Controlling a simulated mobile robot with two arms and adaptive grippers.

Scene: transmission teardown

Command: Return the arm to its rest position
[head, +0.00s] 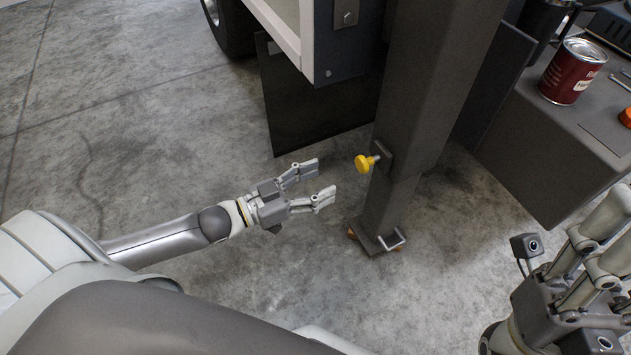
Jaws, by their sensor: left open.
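My left arm reaches in from the left, low over the concrete floor. Its gripper (318,181) is open and empty, with its two fingers apart and pointing right. The fingertips are apart from the dark grey post and its yellow knob in this view. My right gripper (592,255) is at the lower right and is cut off by the picture edge. I cannot tell whether its fingers are open or shut, or whether they hold anything.
A dark grey post (424,100) with a yellow knob (364,163) stands right of my left gripper. A red can (572,72) stands on a grey surface (540,128) at the upper right. A wheeled cabinet (318,30) is at the top. The floor (120,130) at left is clear.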

